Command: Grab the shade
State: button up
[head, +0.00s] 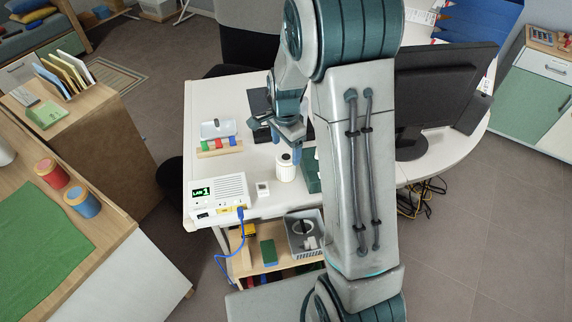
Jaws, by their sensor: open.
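My gripper (287,146) is open over the white table (221,105), with its blue fingers pointing down. A small white rounded, bottle-like thing (286,172) stands upright on the table just below and between the fingers. I cannot tell if it is the shade, or whether the fingers touch it. No other thing in view is clearly a shade. My arm hides part of the table to the right of the gripper.
A white box with a green display (219,191) stands at the table's front left, with a blue cable. A colored block rack (219,147) lies behind it. A dark green thing (311,172) is close right. A black monitor (440,85) stands at right.

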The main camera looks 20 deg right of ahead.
aim_at(286, 157)
jog(key=shift+f, duration=2.85)
jog(key=c, duration=1)
